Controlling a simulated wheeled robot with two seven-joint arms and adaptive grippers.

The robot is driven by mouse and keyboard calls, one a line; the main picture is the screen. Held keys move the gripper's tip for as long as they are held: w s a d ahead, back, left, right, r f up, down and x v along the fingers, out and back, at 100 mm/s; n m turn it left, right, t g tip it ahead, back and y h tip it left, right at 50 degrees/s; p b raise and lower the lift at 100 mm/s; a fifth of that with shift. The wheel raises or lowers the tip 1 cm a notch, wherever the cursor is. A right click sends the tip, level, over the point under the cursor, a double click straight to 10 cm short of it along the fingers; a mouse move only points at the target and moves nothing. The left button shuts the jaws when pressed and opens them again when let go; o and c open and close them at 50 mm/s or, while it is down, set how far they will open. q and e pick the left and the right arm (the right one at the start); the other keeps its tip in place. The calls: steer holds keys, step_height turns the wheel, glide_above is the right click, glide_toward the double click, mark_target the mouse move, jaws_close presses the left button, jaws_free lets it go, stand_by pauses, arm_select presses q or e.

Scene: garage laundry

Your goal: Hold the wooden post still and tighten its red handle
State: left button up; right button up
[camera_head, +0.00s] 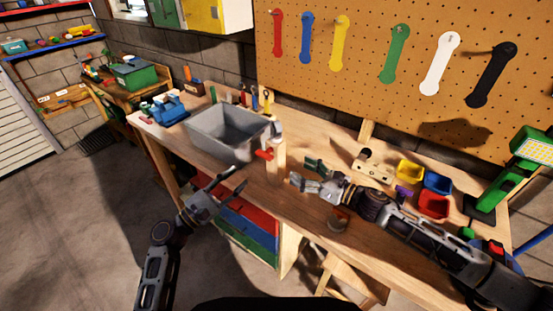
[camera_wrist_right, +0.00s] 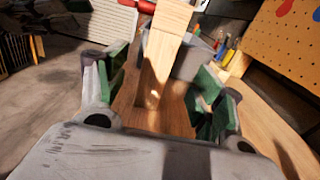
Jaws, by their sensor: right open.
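The wooden post (camera_head: 276,163) stands upright near the front edge of the workbench. Its red handle (camera_head: 264,155) sticks out on the left side, near the top. My left gripper (camera_head: 234,180) is open and empty, in front of the bench edge, left of and below the handle. My right gripper (camera_head: 303,173) is open, a little to the right of the post, with its fingers pointing at it. In the right wrist view the post (camera_wrist_right: 156,75) shows ahead between the spread green-padded fingers (camera_wrist_right: 160,82), and they do not appear to grip it.
A grey bin (camera_head: 228,138) stands on the workbench just left of the post. To the right are a wooden block with holes (camera_head: 373,167), yellow (camera_head: 409,170), blue (camera_head: 437,183) and red (camera_head: 433,205) bins, and a green lamp (camera_head: 507,177). Colored wrenches hang on the pegboard.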

mark_target(282, 161)
steer(key=shift+x, duration=5.4)
